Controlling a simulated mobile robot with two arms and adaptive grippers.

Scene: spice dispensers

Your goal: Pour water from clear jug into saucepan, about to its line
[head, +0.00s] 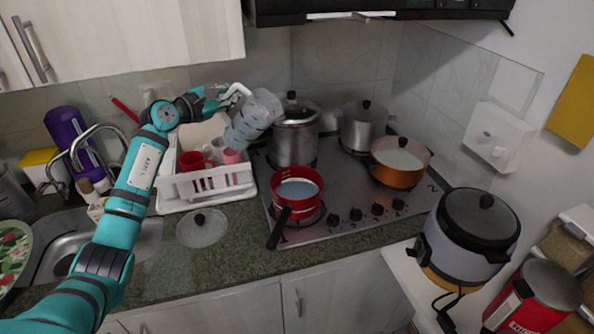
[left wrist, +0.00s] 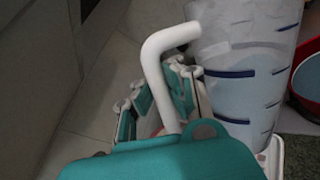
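The clear jug (head: 254,117), with a white handle and blue marks, hangs tilted in the air above the dish rack, up and left of the saucepan. My left gripper (head: 224,97) is on its handle. In the left wrist view, the fingers (left wrist: 158,92) sit either side of the white handle, with the jug (left wrist: 245,70) to the right. The red saucepan (head: 316,207) stands on the front left of the hob, its dark handle toward the front. Pale bluish water shows inside it; I cannot make out its line. No stream shows. My right gripper is out of view.
The white dish rack (head: 222,190) holds cups below the jug. A glass lid (head: 202,228) lies on the counter. A tall steel pot (head: 294,140), another pot (head: 363,126) and an orange pot (head: 398,177) share the hob (head: 345,190). A rice cooker (head: 465,240) stands at right.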

